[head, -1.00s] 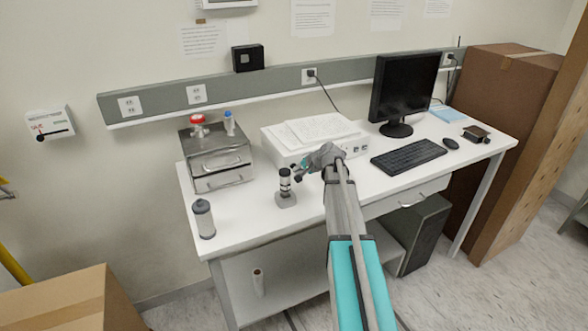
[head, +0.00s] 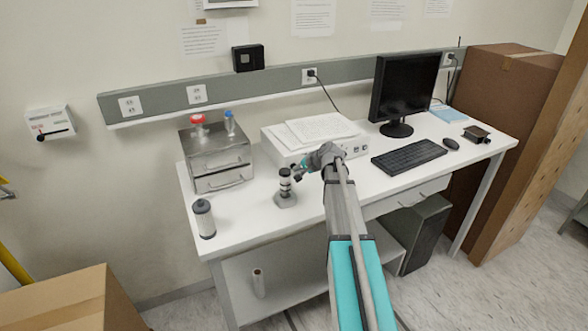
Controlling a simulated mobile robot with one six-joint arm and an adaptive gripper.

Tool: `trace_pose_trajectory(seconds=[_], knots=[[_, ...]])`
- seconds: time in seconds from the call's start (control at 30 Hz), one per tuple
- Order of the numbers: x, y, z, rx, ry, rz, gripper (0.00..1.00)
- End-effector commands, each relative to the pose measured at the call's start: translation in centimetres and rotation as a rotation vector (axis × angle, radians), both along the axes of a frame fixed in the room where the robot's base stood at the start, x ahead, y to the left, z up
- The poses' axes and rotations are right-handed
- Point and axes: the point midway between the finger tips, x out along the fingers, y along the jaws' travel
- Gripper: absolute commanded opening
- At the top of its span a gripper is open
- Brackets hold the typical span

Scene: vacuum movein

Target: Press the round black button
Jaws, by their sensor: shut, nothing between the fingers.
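My gripper (head: 300,172) is at the end of my arm, over the white desk (head: 262,212) in front of the white flat-topped box (head: 277,150). Its fingers look small and dark and are shut on nothing. Just left of the fingertips stands a small upright cylinder with black bands and a dark round top (head: 285,173) on a grey base (head: 286,199). I cannot tell whether the fingers touch it. I cannot make out for sure which part is the round black button. A black wall box (head: 248,58) has a small grey square-looking face.
A metal drawer unit (head: 221,163) and a grey canister (head: 204,219) stand at the left. The monitor (head: 404,87), keyboard (head: 409,156) and mouse (head: 451,143) are at the right. A lever box (head: 50,122) hangs on the left wall. Cardboard boxes flank the desk.

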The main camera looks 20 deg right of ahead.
Motion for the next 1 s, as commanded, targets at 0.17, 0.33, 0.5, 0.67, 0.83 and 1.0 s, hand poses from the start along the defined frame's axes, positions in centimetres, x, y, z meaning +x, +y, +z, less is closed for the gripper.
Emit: trace_pose_trajectory(seconds=[0.17,0.33,0.5,0.67,0.83,1.0], knots=[[-0.5,-0.1,0.0,0.000,0.000,-0.001,0.00],[-1.0,-0.1,0.0,0.000,0.000,0.000,0.00],[-1.1,-0.2,0.0,0.000,0.000,0.000,0.00],[-1.1,-0.2,0.0,0.000,0.000,0.000,0.00],[-1.4,-0.2,0.0,0.000,0.000,0.000,0.00],[-2.4,-0.2,0.0,0.000,0.000,-0.001,0.00]])
